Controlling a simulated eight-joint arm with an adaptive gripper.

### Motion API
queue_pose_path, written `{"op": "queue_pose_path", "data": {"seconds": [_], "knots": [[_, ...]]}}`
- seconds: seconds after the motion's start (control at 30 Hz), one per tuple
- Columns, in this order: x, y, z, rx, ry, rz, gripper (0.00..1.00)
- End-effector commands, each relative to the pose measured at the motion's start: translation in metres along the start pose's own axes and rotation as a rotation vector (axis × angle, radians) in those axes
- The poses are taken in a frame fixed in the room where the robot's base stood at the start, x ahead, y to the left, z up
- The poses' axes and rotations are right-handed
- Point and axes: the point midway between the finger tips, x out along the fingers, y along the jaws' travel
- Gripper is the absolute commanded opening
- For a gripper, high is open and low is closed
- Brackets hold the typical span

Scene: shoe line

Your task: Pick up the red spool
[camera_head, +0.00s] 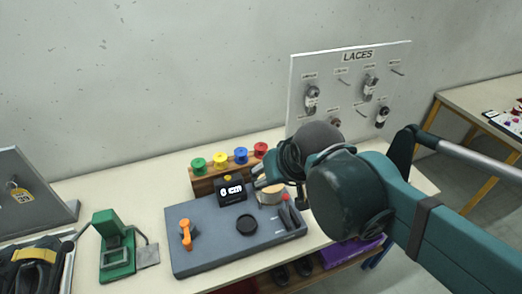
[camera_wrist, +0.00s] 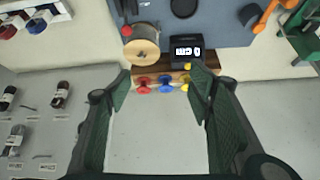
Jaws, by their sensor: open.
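The red spool (camera_head: 261,149) stands at the right end of a wooden rack (camera_head: 203,187) at the back of the table, beside the blue spool (camera_head: 241,155), yellow spool (camera_head: 220,159) and green spool (camera_head: 198,166). In the wrist view the red spool (camera_wrist: 143,87) shows between my fingers, nearer the left one, with blue and yellow to its right. The green spool is not visible there, where the right finger covers part of the rack. My gripper (camera_head: 265,181) is open and empty, in front of the red spool in the head view; it also shows in the wrist view (camera_wrist: 161,72).
A LACES panel (camera_head: 345,60) stands at the right. A green device (camera_head: 115,250) sits at the left.

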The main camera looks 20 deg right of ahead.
Motion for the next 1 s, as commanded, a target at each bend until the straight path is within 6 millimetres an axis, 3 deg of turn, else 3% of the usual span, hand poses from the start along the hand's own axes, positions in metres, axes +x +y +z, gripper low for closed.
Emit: {"op": "queue_pose_path", "data": {"seconds": [0.47,1.0], "knots": [[0.011,0.004,-0.058,0.291,-0.098,0.034,0.52],[0.042,0.011,-0.114,0.627,-0.202,0.105,0.52]]}}
